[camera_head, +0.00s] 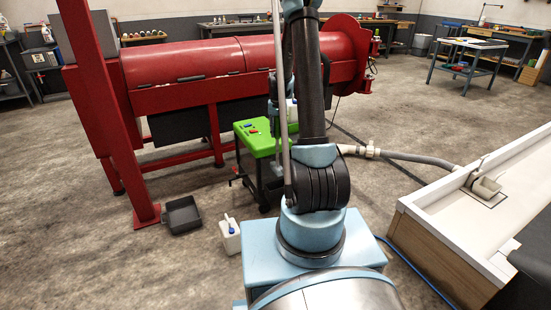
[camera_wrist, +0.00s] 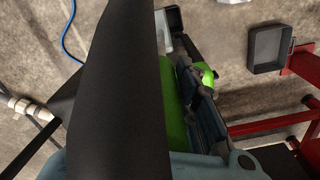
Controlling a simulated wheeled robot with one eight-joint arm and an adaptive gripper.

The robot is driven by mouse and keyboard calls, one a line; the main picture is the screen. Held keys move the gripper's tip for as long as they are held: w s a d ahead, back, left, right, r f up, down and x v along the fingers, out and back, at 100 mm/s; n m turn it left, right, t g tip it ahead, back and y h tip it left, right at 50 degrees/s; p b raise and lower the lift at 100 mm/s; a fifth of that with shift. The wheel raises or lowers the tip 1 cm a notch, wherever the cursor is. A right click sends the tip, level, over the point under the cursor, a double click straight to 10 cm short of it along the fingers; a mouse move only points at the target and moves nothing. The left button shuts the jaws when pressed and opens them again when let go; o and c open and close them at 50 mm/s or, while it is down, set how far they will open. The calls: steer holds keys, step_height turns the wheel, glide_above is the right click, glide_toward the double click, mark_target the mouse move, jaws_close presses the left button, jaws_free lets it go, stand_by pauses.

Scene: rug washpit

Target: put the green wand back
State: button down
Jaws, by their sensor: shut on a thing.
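A long thin grey pole (camera_head: 278,70), which I take to be the wand, runs upright beside my arm in the head view. Its upper end leaves the picture, and little green shows on it. My gripper (camera_wrist: 200,92) is shut on it, mostly hidden behind my arm in the head view. In the wrist view a broad dark shape crosses close to the camera and hides much of the grip. A small bright green piece (camera_wrist: 207,75) shows at the jaws; I cannot tell whether it is the wand or the cart beyond.
A green-topped cart (camera_head: 256,144) with small red and blue items stands beyond my arm. A white jug (camera_head: 229,238) and grey tray (camera_head: 183,216) lie on the floor left. A red machine (camera_head: 185,62) stands behind. A white-lined pit (camera_head: 430,206) and hose (camera_head: 415,158) are right.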

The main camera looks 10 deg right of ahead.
mark_target(277, 145)
step_height(277, 145, down, 6)
steer(key=shift+f, duration=0.15)
stand_by(0.4)
steer(key=shift+f, duration=0.6)
steer(key=c, duration=1.3)
jaws_free()
steer(key=shift+r, duration=0.1)
